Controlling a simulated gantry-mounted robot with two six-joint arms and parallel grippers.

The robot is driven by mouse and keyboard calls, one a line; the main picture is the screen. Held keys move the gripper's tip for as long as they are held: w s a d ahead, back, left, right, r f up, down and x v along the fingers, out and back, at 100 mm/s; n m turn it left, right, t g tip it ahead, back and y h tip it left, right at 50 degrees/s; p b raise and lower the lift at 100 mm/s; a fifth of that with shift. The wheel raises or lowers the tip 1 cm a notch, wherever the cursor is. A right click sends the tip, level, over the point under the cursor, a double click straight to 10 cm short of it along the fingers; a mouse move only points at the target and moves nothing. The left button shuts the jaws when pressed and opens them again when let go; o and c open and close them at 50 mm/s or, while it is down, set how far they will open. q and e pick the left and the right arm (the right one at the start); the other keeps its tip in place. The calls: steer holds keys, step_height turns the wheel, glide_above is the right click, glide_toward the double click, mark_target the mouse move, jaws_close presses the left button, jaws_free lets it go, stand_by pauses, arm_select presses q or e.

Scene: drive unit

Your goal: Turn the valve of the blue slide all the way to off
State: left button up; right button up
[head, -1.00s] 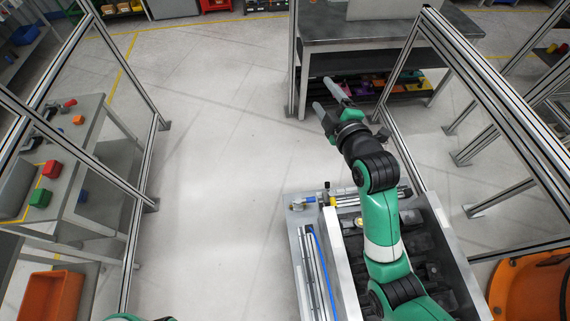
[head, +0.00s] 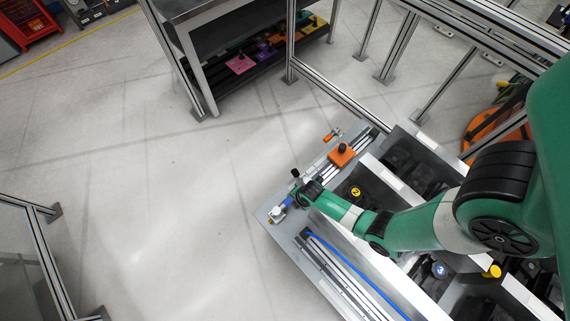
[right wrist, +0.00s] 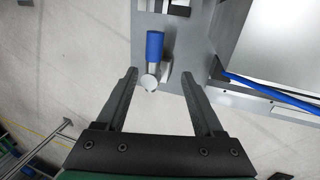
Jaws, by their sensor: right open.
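The valve has a blue handle (right wrist: 155,45) with a silver end, and sits at the edge of the grey base plate (right wrist: 205,30) in the right wrist view. In the head view the blue valve (head: 279,213) shows at the plate's left corner, just beside my right wrist. My right gripper (right wrist: 158,75) is open, its fingers apart on either side of the valve's silver end. The fingers do not appear to grip it. In the head view the right gripper's fingertips are hidden by the wrist. A blue hose (head: 345,268) runs along silver rails. My left gripper is not in view.
An orange block (head: 342,155) with a black knob sits on rails behind my right wrist. A metal-walled bin with dark compartments (head: 400,155) stands right of the valve. A framed workbench (head: 195,60) is at the back. Open floor (head: 150,200) lies to the left.

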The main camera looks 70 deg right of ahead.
mark_target(288, 202)
steer(key=b+x, duration=0.6)
steer(key=x, duration=0.1)
steer(key=w+b+x, duration=0.1)
steer(key=b+x, duration=0.2)
steer(key=x, duration=0.1)
steer(key=shift+w+d+f, duration=0.1)
steer(key=shift+d, duration=0.15)
jaws_close()
stand_by(1.0)
